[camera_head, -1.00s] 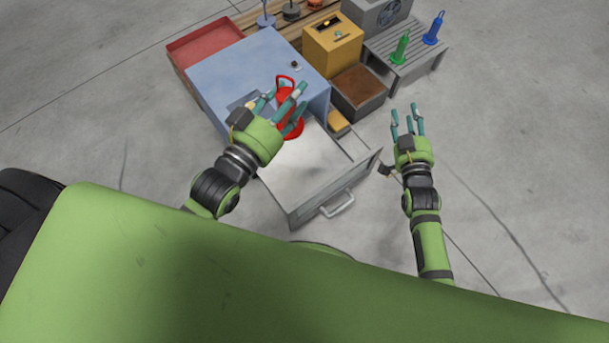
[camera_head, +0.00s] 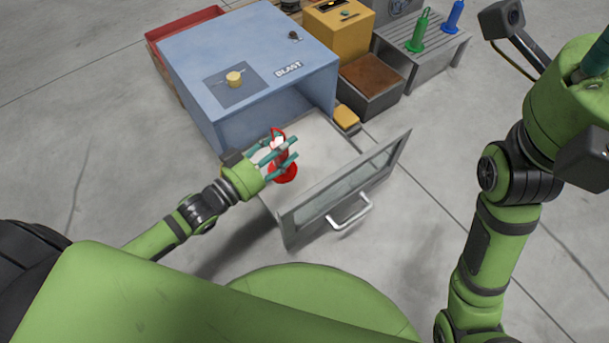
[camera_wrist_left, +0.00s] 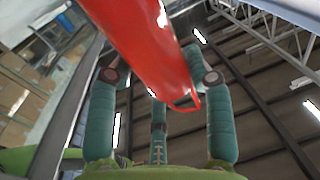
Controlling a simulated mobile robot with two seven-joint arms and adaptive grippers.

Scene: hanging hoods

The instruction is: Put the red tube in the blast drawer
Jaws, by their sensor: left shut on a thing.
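The red tube (camera_head: 284,171) is upright, with a round flared base and a loop at its top, in the head view. My left gripper (camera_head: 280,151) is shut on its upper body, and the tube also fills the middle of the left wrist view (camera_wrist_left: 150,45) between the fingers. It is over the pulled-out blast drawer (camera_head: 315,135), inside its walls; I cannot tell whether its base touches the drawer floor. The drawer belongs to the blue box (camera_head: 215,120) marked BLAST. My right arm stands at the right; its gripper is mostly cut off by the frame edge.
The drawer's tall front panel (camera_head: 345,185) with a handle (camera_head: 350,212) faces me. A green tube (camera_head: 418,30) and a blue tube (camera_head: 453,17) stand on a grey slatted bench (camera_head: 430,55). A yellow box (camera_head: 340,28) and a brown-topped block (camera_head: 372,75) are behind. Floor on the left is clear.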

